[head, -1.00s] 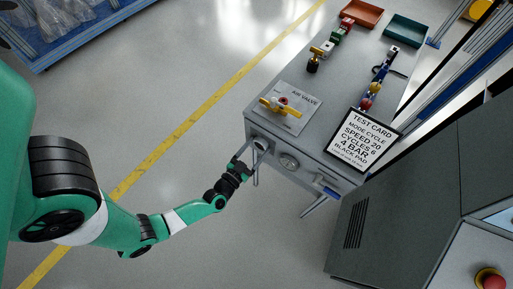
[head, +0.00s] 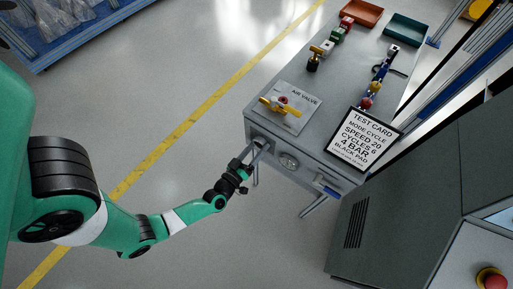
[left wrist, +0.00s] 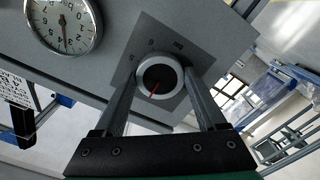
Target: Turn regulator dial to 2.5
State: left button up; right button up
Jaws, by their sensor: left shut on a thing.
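The regulator dial (left wrist: 160,78) is a round knob with a light rim, a dark face and a red pointer line, on a grey square plate. In the left wrist view the pointer aims toward the lower left of the picture; the plate's printed marks are too small to read surely. My left gripper (left wrist: 161,88) is shut on the dial, one finger on each side of its rim. In the head view the left gripper (head: 259,150) reaches the front of the grey bench, and its fingers mostly hide the dial. My right gripper is in neither view.
A round gauge (left wrist: 63,22) sits beside the dial, also visible on the bench front (head: 289,160). The bench top holds a yellow-handled air valve (head: 281,106) and a test card (head: 363,139). A grey cabinet (head: 400,200) stands at the right. Floor left of the bench is open.

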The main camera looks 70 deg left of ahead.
pick_arm(q)
jog(key=shift+f+n+b, duration=0.1)
jog(key=shift+n+b, duration=0.2)
jog(key=shift+n, duration=1.6)
jog(key=o, duration=1.3)
jog(key=shift+p+v, duration=2.15)
jog(key=shift+v, duration=3.7)
jog(key=shift+w, duration=0.1)
